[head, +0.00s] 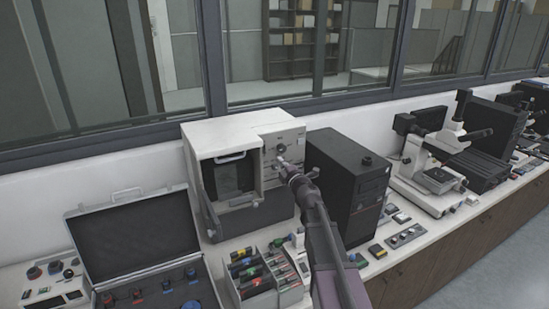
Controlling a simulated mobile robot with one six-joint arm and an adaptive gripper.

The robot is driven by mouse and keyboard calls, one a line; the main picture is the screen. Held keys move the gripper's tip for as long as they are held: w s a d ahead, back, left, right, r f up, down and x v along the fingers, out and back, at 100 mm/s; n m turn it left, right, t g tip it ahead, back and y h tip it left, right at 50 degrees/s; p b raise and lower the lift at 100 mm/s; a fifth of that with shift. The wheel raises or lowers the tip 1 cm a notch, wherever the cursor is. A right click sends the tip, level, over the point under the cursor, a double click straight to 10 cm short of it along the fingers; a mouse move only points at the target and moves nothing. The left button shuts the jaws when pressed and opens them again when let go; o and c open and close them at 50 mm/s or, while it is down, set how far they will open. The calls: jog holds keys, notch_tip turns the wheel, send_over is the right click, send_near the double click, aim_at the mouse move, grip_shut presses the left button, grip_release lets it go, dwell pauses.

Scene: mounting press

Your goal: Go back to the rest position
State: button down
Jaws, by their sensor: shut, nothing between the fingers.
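The mounting press (218,137) is a white box on the bench, left of the middle in the head view. Its front shows a dark chamber (232,181) with a pale handle at the top, and a grey control panel (270,148) to the right. My arm reaches up from the bottom of the view. My gripper (282,160) is shut and empty, with its tips in front of the control panel. I cannot tell whether the tips touch the panel. My gripper and arm hide the panel's lower part and some of the bench.
A black computer tower (345,187) stands close to the right of my arm. An open case (135,232) and a divided bin of coloured items (291,292) are at the lower left and front. A microscope (432,165) stands further right. Windows line the wall behind.

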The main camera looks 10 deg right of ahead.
jog(key=shift+d, duration=0.1)
jog(key=s+d+f+m+g+h+b, duration=0.35)
jog(key=s+f+m+h, duration=0.2)
jog(key=f+m, duration=0.25)
jog(key=s+d+f+m+g+h+b, duration=0.25)
jog(key=s+f+m+g+h, duration=0.3)
jog(key=f+m, duration=0.35)
jog(key=s+a+f+m+g+y+b, duration=0.1)
jog(key=s+a+f+g+y, duration=0.1)
jog(key=s, duration=0.5)
jog(key=s+a+f+m+g+y+b, duration=0.1)
jog(key=s+a+f+g+y, duration=0.1)
jog(key=s+a+f+g, duration=0.2)
jog(key=s+a+f+m+g+y+b, duration=0.1)
jog(key=s+a+f+m+g+y, duration=0.1)
jog(key=s+f, duration=0.5)
jog(key=s+a+g, duration=0.1)
jog(key=s+a, duration=0.1)
jog(key=s, duration=0.1)
jog(key=shift+s+g, duration=0.15)
jog(key=shift+g, duration=0.25)
